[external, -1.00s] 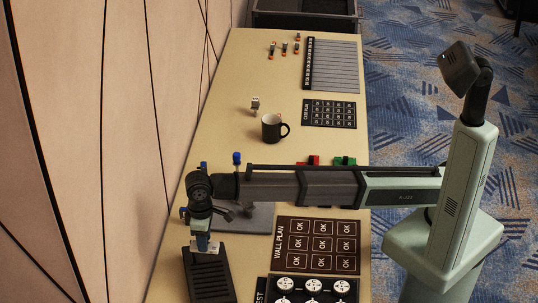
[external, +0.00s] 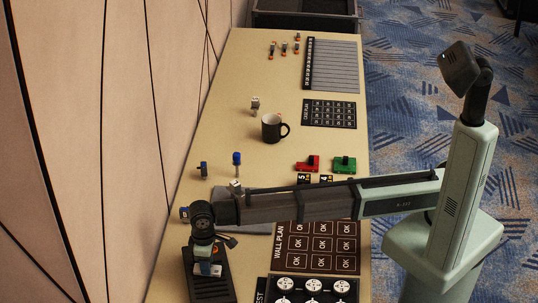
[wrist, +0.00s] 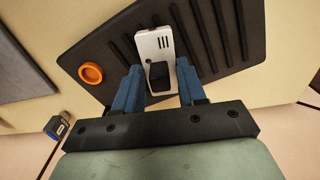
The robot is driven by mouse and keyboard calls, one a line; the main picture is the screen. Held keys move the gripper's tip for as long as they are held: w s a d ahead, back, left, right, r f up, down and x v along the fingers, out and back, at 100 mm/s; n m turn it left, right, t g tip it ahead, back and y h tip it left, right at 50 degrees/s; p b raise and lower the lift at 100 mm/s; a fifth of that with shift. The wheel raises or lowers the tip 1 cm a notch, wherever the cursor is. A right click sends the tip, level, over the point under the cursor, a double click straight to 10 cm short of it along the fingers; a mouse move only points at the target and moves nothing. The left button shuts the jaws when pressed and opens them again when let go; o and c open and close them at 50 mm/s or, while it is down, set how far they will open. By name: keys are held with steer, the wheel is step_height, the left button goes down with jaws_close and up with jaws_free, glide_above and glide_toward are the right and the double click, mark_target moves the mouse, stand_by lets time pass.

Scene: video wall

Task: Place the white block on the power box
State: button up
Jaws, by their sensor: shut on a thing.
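The white block (wrist: 152,45), with dark slots and a black part in its middle, is between the two blue fingers of my gripper (wrist: 160,86) in the wrist view. The fingers are shut on it. A black ridged box (wrist: 222,35), apparently the power box, lies under it; the box also shows at the lower left of the external view (external: 212,291). In the external view my gripper (external: 207,268) is over this box, and the block is mostly hidden by my wrist. I cannot tell whether the block touches the box.
An orange ring (wrist: 91,73) is on the black box. A small blue-and-dark piece (wrist: 57,127) lies beside it. A black mug (external: 271,128), red block (external: 307,164) and green block (external: 344,164) stand farther back. The wall borders the table on the left.

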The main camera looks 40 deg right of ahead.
steer(key=shift+f, duration=0.1)
steer(key=o, duration=1.2)
step_height(320, 180, up, 12)
steer(key=shift+r, duration=0.15)
stand_by(0.5)
